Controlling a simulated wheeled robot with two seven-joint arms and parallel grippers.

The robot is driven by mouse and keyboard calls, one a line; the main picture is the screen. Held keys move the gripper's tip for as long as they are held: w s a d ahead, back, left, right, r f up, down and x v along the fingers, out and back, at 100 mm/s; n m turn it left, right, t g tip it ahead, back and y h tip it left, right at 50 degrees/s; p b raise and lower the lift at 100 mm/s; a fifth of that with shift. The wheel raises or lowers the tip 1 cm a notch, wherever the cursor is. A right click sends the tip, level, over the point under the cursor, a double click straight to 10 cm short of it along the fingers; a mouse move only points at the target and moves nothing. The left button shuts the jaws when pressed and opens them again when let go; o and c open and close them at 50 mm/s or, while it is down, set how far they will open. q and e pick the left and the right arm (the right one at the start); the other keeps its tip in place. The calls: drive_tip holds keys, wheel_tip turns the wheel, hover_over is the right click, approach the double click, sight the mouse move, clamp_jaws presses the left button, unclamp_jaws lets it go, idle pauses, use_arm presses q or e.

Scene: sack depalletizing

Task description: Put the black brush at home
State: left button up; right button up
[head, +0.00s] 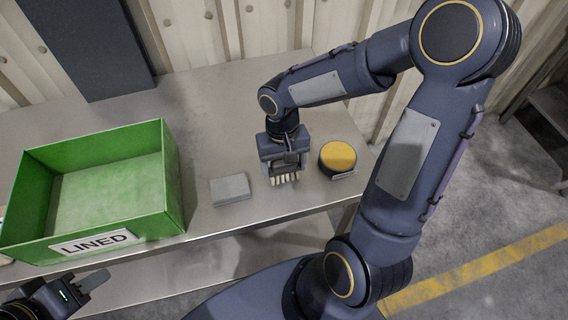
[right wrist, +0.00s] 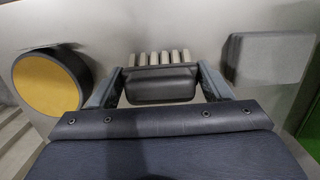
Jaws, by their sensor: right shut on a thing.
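The black brush shows in the right wrist view (right wrist: 160,86) as a dark block with a row of pale bristles along its far edge. My right gripper (right wrist: 162,82) is shut on it, with one finger at each end. In the head view my right gripper (head: 284,172) points down over the metal table, and the pale bristles (head: 285,180) show below its fingers. I cannot tell whether the bristles touch the table. My left gripper (head: 88,285) is at the lower left, in front of the table; the gap between its fingers is unclear. No marked home for the brush is recognisable.
A green bin (head: 175,180) labelled LINED stands on the table's left part. A flat grey block (head: 231,189) lies left of my right gripper. A round black thing with a yellow face (head: 338,156) is right of it. The table (head: 215,115) is clear behind them.

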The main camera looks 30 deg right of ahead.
drive_tip(key=shift+f, duration=0.1)
drive_tip(key=shift+f+b, duration=0.5)
drive_tip(key=shift+b, duration=0.05)
drive_tip(key=o, duration=1)
drive_tip(key=r, duration=0.5)
drive_tip(key=w+r, duration=0.1)
drive_tip(key=r, duration=0.1)
drive_tip(key=shift+d+r, duration=0.1)
drive_tip(key=shift+r, duration=0.3)
drive_tip(key=shift+s, duration=0.1)
